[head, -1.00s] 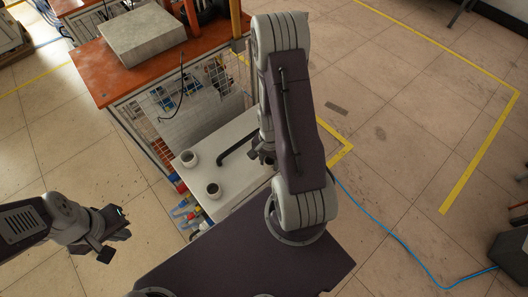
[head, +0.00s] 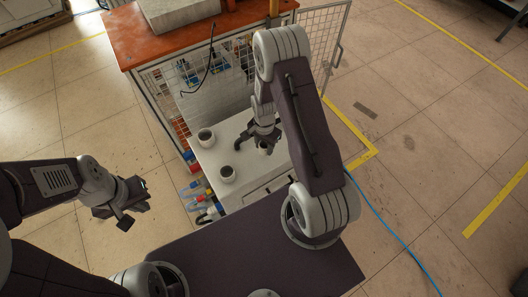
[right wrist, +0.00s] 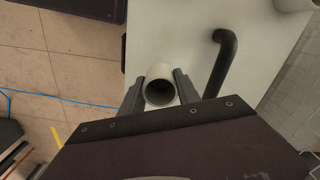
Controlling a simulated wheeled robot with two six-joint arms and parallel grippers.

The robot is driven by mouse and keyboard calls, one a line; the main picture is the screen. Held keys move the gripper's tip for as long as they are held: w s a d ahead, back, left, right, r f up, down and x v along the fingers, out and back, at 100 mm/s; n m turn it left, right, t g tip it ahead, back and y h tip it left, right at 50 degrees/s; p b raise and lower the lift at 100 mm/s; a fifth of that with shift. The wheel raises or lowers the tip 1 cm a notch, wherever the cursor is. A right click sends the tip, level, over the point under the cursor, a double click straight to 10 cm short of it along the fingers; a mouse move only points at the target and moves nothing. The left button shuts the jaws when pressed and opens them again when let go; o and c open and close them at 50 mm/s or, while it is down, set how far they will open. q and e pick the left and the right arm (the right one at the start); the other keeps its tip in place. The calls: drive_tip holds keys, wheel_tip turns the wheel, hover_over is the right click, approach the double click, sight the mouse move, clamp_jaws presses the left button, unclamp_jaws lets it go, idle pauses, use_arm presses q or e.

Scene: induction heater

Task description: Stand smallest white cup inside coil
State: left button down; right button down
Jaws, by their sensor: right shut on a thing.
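My right gripper (right wrist: 160,88) is shut on a small white cup (right wrist: 159,93). In the right wrist view the cup sits between the two grey fingers with its dark open mouth showing. In the head view my right gripper (head: 264,138) is over the right part of the white tabletop, and the held cup (head: 265,149) is partly hidden by it. Two more white cups, one farther (head: 205,140) and one nearer (head: 228,174), stand upright on the left part of that top. My left gripper (head: 132,203) hangs empty left of the table, fingers apart. I cannot make out the coil.
A black bent bar (right wrist: 224,60) rises from the white tabletop (right wrist: 180,30) beside the held cup. Behind the top stand a wire-mesh cage (head: 312,45) and an orange bench (head: 130,40) with a grey block. Colored connectors (head: 195,190) line its left side. A blue cable crosses the floor.

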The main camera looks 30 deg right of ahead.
sight(264, 152)
wheel_tip(264, 152, down, 4)
drive_tip(key=shift+f+b, duration=0.1)
drive_tip(key=shift+b, duration=0.6)
drive_tip(key=c, duration=1.3)
unclamp_jaws()
drive_tip(key=shift+f, duration=0.1)
drive_tip(key=o, duration=0.4)
